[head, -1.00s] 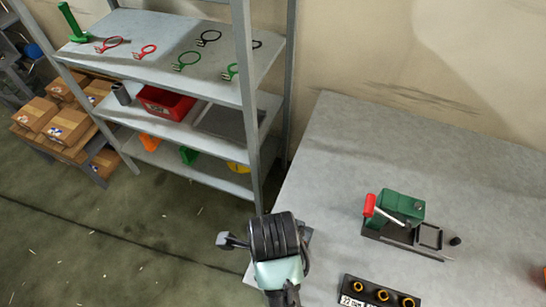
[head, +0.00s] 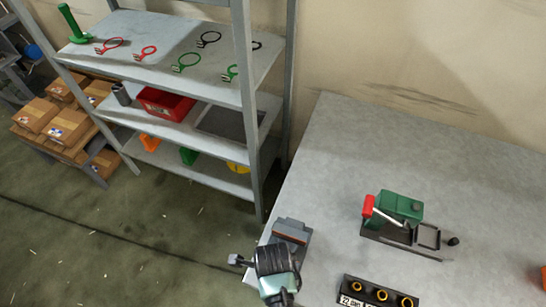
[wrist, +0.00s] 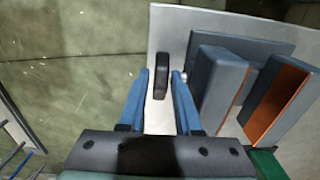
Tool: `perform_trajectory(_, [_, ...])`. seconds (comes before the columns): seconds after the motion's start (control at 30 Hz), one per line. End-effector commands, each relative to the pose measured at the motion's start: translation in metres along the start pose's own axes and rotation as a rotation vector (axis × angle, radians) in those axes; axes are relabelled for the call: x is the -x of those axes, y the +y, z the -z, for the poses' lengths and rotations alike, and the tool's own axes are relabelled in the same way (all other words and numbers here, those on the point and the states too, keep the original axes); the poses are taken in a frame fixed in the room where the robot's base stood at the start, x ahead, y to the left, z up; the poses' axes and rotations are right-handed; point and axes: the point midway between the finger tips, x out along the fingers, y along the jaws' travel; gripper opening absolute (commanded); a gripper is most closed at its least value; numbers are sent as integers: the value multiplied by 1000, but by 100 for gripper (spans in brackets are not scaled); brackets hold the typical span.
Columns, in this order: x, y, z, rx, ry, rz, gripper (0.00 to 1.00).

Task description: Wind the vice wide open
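The vice (head: 292,230) sits at the table's left edge in the head view, partly hidden by my arm. In the wrist view the vice (wrist: 222,82) is at the right, with two grey-blue jaws standing apart and orange faces on them. A dark upright handle bar (wrist: 162,82) is at its left end, by a small silvery screw end. My gripper (wrist: 159,77) is open, its two blue fingers on either side of the handle bar in the picture. I see gaps beside the bar, and cannot tell how deep it lies between the fingers.
A green device with a red handle (head: 398,208) stands on the table (head: 480,180) to the right. A black block with gold rings (head: 378,292) lies at the front. A shelf rack (head: 185,65) stands left of the table. The table's back is clear.

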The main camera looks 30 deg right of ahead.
Motion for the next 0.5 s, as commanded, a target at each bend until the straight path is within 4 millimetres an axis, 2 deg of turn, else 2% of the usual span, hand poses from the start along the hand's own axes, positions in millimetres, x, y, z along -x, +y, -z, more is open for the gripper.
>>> perform_trajectory(0.17, [0, 0, 0, 0, 0, 0, 32])
perform_trajectory(0.33, [0, 0, 0, 0, 0, 0, 2])
perform_trajectory(0.5, [0, 0, 0, 0, 0, 0, 0])
